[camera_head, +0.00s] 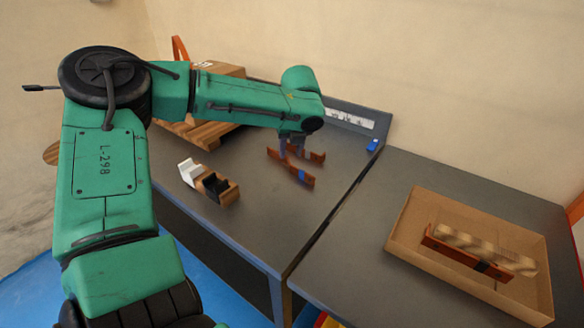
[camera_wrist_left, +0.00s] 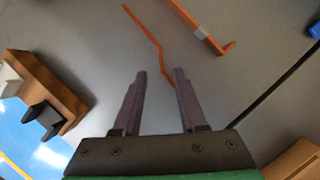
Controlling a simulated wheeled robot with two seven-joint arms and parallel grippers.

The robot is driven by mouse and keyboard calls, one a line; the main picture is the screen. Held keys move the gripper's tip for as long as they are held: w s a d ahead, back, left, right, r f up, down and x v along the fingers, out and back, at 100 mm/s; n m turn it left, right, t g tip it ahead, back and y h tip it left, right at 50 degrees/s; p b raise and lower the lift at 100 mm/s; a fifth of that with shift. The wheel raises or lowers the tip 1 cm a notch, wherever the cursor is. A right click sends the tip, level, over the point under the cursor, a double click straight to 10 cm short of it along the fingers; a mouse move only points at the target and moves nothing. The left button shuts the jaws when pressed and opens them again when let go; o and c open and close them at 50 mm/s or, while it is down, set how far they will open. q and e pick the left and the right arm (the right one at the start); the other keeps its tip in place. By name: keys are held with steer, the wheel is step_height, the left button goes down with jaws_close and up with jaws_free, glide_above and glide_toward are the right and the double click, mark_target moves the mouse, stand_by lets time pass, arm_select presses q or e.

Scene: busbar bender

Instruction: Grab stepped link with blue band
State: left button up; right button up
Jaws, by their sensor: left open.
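Two copper-orange links lie on the grey table below my left gripper (camera_head: 292,149). The stepped link (camera_head: 280,158) is nearer the front; in the left wrist view the same link (camera_wrist_left: 149,38) has a bend along its length. A blue patch shows near its front end in the head view, but no band is clear in the wrist view. The other link (camera_head: 316,156) lies to its right and shows an upturned end in the wrist view (camera_wrist_left: 222,47). My left gripper (camera_wrist_left: 157,76) is open, with the stepped link's near end between its fingertips. Whether they touch is unclear.
A wooden block with white and black holders (camera_head: 224,196) stands at front left. A cardboard tray (camera_head: 410,220) with several bars is on the right table. A pallet with a box (camera_head: 215,68) stands at the back. A blue item (camera_head: 373,145) lies near the table gap.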

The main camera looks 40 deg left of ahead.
mark_target(289, 162)
arm_select(q)
steer(key=x, duration=0.5)
steer(key=shift+w+a+f+b, duration=0.25)
steer(key=shift+b, duration=0.1)
steer(key=shift+d+r, duration=0.1)
steer(key=shift+r, duration=0.05)
jaws_close()
stand_by(0.8)
